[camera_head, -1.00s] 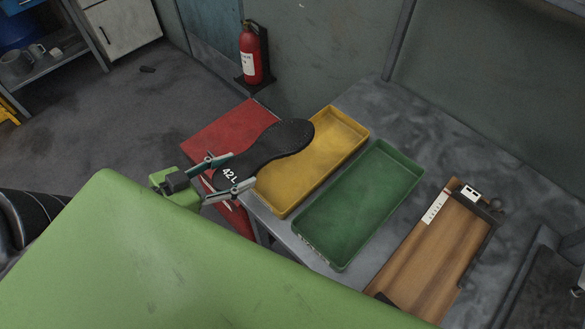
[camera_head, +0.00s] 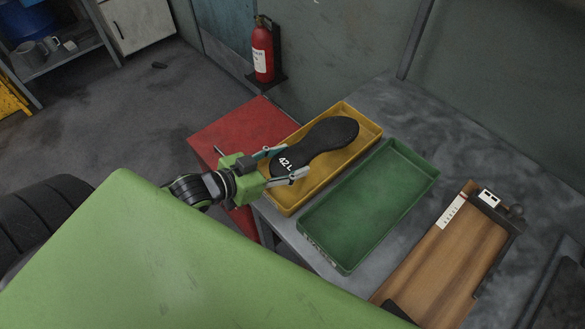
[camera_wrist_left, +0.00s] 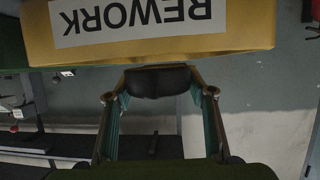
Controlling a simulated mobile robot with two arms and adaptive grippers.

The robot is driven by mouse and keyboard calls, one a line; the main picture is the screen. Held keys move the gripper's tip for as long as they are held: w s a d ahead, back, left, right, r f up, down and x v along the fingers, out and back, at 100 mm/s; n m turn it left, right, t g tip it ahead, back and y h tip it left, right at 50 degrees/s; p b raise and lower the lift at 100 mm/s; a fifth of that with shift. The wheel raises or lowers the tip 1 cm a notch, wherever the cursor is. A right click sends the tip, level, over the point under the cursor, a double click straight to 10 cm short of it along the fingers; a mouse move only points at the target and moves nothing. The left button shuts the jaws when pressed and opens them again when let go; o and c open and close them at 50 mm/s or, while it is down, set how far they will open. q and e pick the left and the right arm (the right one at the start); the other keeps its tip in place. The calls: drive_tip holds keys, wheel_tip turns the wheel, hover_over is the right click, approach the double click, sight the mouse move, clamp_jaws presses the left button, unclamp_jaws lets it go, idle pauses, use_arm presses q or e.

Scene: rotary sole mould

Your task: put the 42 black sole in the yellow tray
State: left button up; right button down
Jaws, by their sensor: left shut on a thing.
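The black sole (camera_head: 325,138), marked "42 L" in white at its heel end, lies lengthwise over the yellow tray (camera_head: 285,203) in the head view. I cannot tell whether it touches the tray's floor. My left gripper (camera_head: 289,164) is at the tray's near left end, its two fingers shut on the sole's heel end. In the left wrist view the dark end of the sole (camera_wrist_left: 158,81) shows between the fingers, close to the yellow tray's end wall (camera_wrist_left: 255,25), which bears a "REWORK" label. My right gripper is not in view.
A green tray (camera_head: 370,205), empty, stands right beside the yellow one on the grey table (camera_head: 440,150). A red cabinet (camera_head: 235,130) stands left of the table. A fire extinguisher (camera_head: 262,50) hangs behind.

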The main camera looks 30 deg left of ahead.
use_arm(q)
drive_tip(key=shift+w+d+f, duration=0.2)
drive_tip(key=shift+w+f, duration=0.25)
drive_tip(key=shift+w+d+f, duration=0.15)
drive_tip(key=shift+f, duration=1.6)
drive_tip(key=o, duration=1.3)
drive_tip(key=shift+f, duration=0.1)
drive_tip(key=shift+c, duration=0.2)
drive_tip(key=v, duration=1.2)
